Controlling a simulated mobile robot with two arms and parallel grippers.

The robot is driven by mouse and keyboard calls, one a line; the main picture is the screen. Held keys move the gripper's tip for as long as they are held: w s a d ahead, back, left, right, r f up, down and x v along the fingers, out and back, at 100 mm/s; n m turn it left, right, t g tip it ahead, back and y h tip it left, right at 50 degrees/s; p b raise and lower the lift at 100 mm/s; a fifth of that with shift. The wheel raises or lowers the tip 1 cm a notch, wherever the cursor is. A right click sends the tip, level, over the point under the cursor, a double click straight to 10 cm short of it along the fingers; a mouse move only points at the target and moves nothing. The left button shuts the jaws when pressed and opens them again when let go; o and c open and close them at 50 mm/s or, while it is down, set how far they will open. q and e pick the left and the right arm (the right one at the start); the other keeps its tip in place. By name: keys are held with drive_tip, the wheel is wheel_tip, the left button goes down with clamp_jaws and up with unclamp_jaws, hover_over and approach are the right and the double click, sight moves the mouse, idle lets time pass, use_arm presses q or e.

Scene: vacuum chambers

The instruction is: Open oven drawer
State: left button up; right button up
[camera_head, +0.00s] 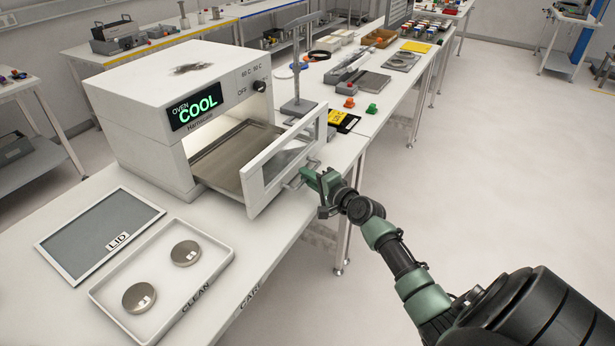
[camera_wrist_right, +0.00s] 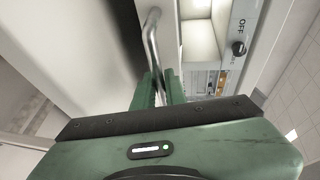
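The white oven (camera_head: 150,100) stands on the bench with a green "COOL" display. Its drawer (camera_head: 225,150) is pulled out, with a flat metal tray surface behind a white framed front (camera_head: 285,165) with a window. My right gripper (camera_head: 308,174) is at the handle on the drawer front's outer face. In the right wrist view, the metal bar handle (camera_wrist_right: 153,40) runs down between the green fingers (camera_wrist_right: 162,88), which look close around it. The handle's lower end is hidden by the gripper. My left gripper is not in view.
In front of the oven lie a framed lid (camera_head: 100,232) and a white "CLEAN" tray (camera_head: 165,275) with two round metal dishes. Behind the drawer are a stand (camera_head: 297,75) and small orange and green items. The floor to the right is clear.

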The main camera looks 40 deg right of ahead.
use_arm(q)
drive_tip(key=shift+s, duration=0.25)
use_arm(e)
drive_tip(key=shift+o, duration=1.4)
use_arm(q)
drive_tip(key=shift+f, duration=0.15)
use_arm(e)
drive_tip(key=s+r, duration=0.1)
drive_tip(key=s, duration=0.6)
drive_tip(key=shift+s+r, duration=0.2)
drive_tip(key=shift+s, duration=0.1)
drive_tip(key=shift+s+f, duration=0.1)
